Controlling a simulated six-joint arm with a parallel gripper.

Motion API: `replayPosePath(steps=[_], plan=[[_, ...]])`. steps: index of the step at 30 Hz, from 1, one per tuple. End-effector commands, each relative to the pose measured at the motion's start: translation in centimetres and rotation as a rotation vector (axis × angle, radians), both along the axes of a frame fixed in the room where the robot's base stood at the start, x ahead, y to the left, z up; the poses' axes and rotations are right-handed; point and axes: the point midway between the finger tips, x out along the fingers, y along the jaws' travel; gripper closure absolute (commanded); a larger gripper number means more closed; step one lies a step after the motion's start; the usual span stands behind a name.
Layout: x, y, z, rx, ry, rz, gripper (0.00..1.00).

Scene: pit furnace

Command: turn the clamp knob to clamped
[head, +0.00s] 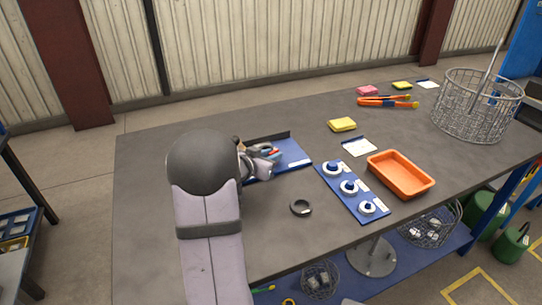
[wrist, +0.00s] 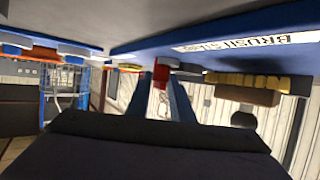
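A blue panel (head: 341,194) on the bench carries three white round knobs with blue tops: a far one (head: 333,169), a middle one (head: 348,187) and a near one (head: 367,207). Each has a small white label, too small to read, so I cannot tell which is the clamp knob or how it is set. My gripper (head: 268,153) is over the blue tray (head: 292,154), left of the panel and apart from it. My arm partly hides it, and its opening is unclear. The wrist view seems upside down; white-and-blue knobs (wrist: 73,50) show at its upper left.
An orange tray (head: 401,175) stands right of the panel. A dark ring (head: 301,207) lies in front of the blue tray. A yellow sponge (head: 342,125), orange-handled tongs (head: 387,101) and a wire basket (head: 477,107) stand farther back. The bench's front left is mostly clear.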

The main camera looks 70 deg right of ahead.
Motion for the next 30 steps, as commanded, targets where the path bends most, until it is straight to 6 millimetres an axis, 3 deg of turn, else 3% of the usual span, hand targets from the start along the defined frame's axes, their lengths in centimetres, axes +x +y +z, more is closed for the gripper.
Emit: replayPosePath(steps=[1,2,11,30], plan=[[0.00,0.02,0.01,0.000,0.000,0.000,0.93],[0.00,0.02,0.01,0.000,0.000,0.000,1.00],[0.19,-0.07,0.40,0.002,-0.002,-0.025,1.00],[0.73,-0.38,0.64,-0.006,-0.001,-0.347,1.00]])
